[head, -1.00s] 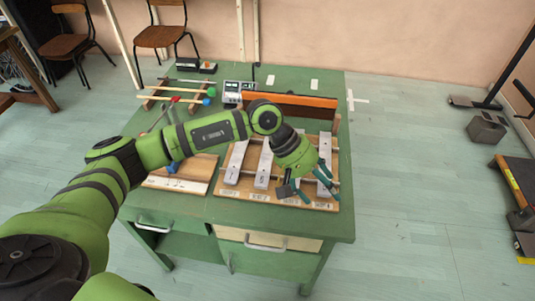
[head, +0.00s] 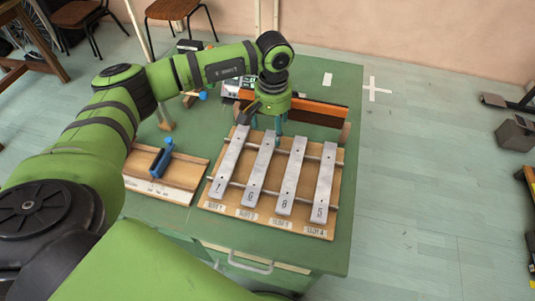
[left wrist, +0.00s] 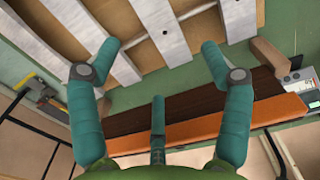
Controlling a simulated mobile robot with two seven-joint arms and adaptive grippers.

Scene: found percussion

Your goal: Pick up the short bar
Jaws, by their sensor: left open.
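Four grey metal bars lie side by side on a wooden rack (head: 230,203) on the green table: bar 7 (head: 229,163), bar 6 (head: 259,170), bar 8 (head: 291,178) and bar 5 (head: 324,184). They look close in length, so I cannot tell which is the short bar. My left gripper (head: 262,130), with teal fingers, is over the far ends of bars 7 and 6 in the head view. In the left wrist view its fingers (left wrist: 158,62) are spread and empty, with bars (left wrist: 165,30) beyond them. The right gripper is not in view.
A long orange-edged wooden piece (head: 310,109) stands behind the rack. A wooden board (head: 186,172) with a blue tool (head: 160,160) lies to the left of the rack. A small device (left wrist: 298,82) shows in the left wrist view. The table's right strip is clear.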

